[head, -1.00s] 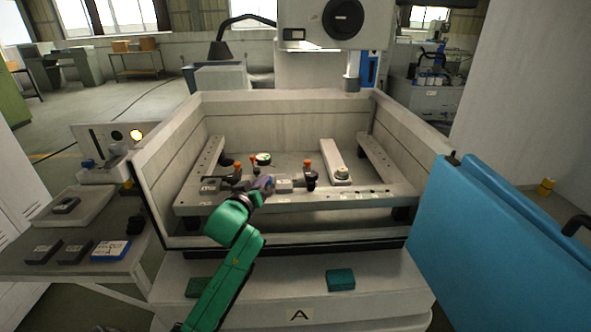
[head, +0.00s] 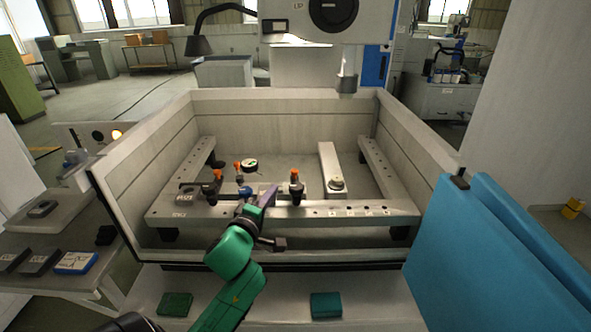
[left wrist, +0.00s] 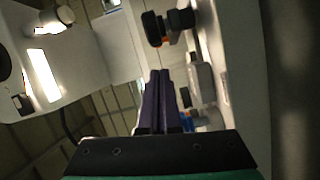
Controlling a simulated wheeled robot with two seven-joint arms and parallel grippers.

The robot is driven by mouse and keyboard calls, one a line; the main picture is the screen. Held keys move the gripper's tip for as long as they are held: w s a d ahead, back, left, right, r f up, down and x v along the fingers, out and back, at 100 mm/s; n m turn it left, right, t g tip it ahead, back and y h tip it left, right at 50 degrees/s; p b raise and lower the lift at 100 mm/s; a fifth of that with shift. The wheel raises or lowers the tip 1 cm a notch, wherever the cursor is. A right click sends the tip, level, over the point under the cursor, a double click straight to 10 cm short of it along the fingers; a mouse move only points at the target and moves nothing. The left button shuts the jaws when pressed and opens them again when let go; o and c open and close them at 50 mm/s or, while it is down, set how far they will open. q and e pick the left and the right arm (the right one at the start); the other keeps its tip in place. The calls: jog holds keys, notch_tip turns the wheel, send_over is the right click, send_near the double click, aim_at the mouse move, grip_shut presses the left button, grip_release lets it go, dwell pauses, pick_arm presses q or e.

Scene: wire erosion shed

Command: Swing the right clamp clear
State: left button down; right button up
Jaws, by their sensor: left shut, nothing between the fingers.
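The right clamp (head: 296,188), a dark post with an orange top, stands upright on the front rail of the machine tank. A dark knobbed part with a bit of orange, likely this clamp, shows in the left wrist view (left wrist: 165,27), beyond the fingertips. My left gripper (head: 270,193) has purple fingers shut together with nothing between them, just left of the right clamp. They also show in the left wrist view (left wrist: 160,76). I cannot tell whether they touch the clamp. A light workpiece block (head: 262,190) is partly hidden behind my gripper. My right gripper is out of view.
Other orange-topped clamps (head: 217,180) stand left of my gripper. A round gauge-like piece (head: 250,165) lies behind. Tank walls (head: 125,195) surround the rails. A blue door (head: 490,265) stands at right.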

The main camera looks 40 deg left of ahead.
aim_at(275, 198)
pick_arm(q)
jog(key=shift+w, duration=0.55)
jog(key=shift+w+a+r, duration=0.1)
jog(key=shift+w+a, duration=0.1)
jog(key=shift+w+a+r+p, duration=0.2)
jog(key=shift+w+a+p, duration=0.15)
jog(key=shift+w, duration=0.15)
jog(key=shift+w+a+r+p, duration=0.15)
jog(key=shift+w+a+p, duration=0.15)
jog(key=shift+w, duration=0.15)
jog(key=x, duration=0.5)
jog(key=shift+w+d+f, duration=0.1)
jog(key=shift+w+f, duration=0.05)
jog(key=shift+f, duration=0.25)
jog(key=shift+w, duration=0.2)
jog(key=shift+s, duration=0.15)
jog(key=shift+w+d+r+h+p, duration=0.15)
jog(key=shift+w+h+p, duration=0.15)
jog(key=shift+p, duration=0.3)
jog(key=shift+w+d+m+t+h+p, duration=0.2)
jog(key=shift+m+t+h+p, duration=0.1)
jog(key=shift+m+h+p, duration=0.15)
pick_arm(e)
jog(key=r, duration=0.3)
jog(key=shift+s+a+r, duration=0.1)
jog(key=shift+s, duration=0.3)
